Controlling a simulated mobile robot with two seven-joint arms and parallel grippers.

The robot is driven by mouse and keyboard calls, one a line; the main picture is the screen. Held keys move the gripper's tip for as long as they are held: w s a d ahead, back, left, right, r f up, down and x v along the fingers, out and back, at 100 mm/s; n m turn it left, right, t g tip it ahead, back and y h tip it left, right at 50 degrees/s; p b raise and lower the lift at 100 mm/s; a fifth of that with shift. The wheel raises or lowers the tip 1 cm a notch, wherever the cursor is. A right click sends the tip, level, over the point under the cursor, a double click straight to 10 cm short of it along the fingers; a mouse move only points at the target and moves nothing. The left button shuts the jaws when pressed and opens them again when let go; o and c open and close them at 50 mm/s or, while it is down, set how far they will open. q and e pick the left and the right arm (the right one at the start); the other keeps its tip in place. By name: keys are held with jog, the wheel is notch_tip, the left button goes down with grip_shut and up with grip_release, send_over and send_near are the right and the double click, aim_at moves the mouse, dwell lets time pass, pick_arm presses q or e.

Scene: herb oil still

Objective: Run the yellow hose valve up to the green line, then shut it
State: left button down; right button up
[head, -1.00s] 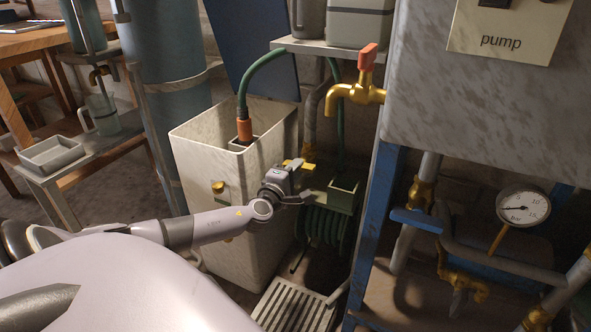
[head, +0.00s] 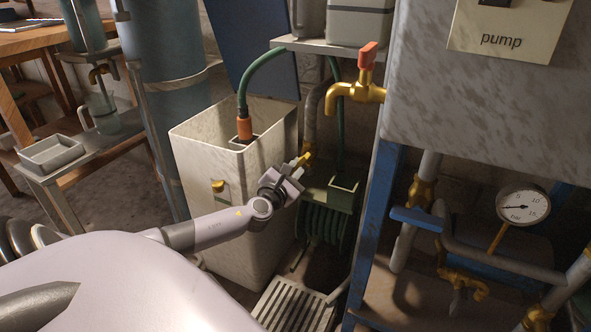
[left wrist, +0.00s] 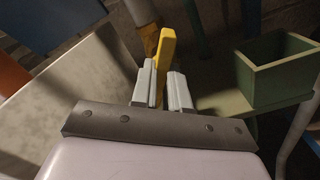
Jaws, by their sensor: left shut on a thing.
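The yellow hose valve lever (head: 304,159) sits on a vertical pipe (head: 310,125) just right of a tall cream bin (head: 235,215). My left gripper (head: 297,169) is shut on this lever, which slants up to the right. In the left wrist view the lever (left wrist: 167,48) stands between the two grey fingers (left wrist: 163,72) of my left gripper. A green hose (head: 262,66) with an orange end (head: 244,130) goes into the bin's top opening. I cannot make out a green line or a liquid level. My right gripper is not in view.
A green hose reel (head: 326,215) with a small open box (head: 343,190) is close right of the gripper. A brass tap (head: 355,94) with a red handle hangs above. A blue frame (head: 376,220), gauge (head: 523,206) and slatted grate (head: 290,305) are nearby.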

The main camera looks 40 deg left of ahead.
pick_arm(q)
jog(key=shift+n, duration=1.5)
jog(key=c, duration=1.1)
grip_release()
jog(key=shift+s, duration=0.1)
jog(key=shift+p+v, duration=1)
jog(key=shift+v, duration=2.5)
